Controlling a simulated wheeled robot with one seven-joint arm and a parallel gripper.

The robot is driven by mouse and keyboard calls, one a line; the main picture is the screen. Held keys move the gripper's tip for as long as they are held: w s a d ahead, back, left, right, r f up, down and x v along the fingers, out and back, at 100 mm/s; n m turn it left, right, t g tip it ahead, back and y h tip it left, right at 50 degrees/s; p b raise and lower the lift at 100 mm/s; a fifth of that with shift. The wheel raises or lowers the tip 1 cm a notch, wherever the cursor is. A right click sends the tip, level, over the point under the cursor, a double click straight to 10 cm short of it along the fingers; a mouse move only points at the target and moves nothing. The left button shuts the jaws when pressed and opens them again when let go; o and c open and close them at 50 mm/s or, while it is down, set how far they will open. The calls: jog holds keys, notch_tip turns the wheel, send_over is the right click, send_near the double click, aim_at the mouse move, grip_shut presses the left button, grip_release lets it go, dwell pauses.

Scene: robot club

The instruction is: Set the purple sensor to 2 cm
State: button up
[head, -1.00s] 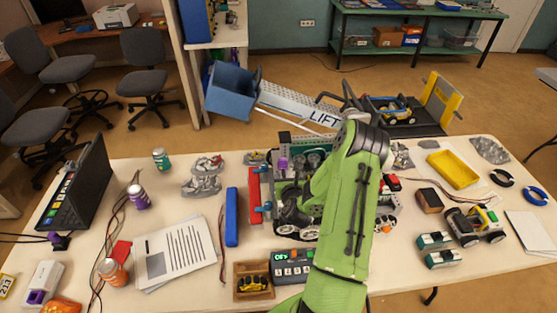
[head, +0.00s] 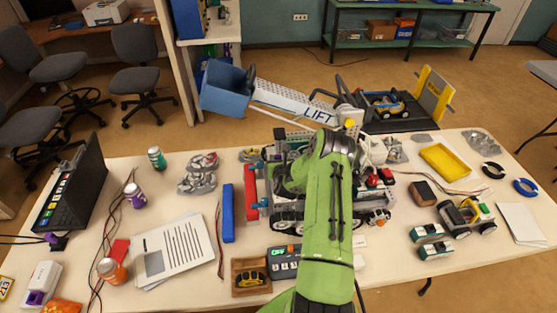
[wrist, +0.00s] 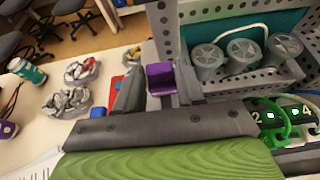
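The purple sensor (wrist: 160,78) shows in the wrist view on a grey upright beam, between the two dark fingers of my gripper (wrist: 158,88). One finger stands on each side of it; whether both press on it is unclear. In the head view my gripper (head: 288,182) is over the left part of the tracked robot model (head: 290,215). My wrist and forearm cover much of the model, and the sensor cannot be made out there.
Left of the model lie a red piece (head: 251,187) and a blue bar (head: 228,212). A control box (head: 285,264) and a wooden tray (head: 236,284) are in front. The grey LIFT arm (head: 292,101) with its blue bin (head: 225,92) rises behind. Cans and papers are left.

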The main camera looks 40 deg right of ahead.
grip_shut()
jog(key=shift+s+a, duration=0.6)
jog(key=shift+s, duration=0.3)
jog(key=o, duration=0.5)
grip_release()
jog(key=shift+w, duration=0.1)
jog(key=b+v, duration=0.5)
jog(key=v, duration=1)
jog(key=shift+s+a+r, duration=0.15)
jog(key=shift+s, duration=0.15)
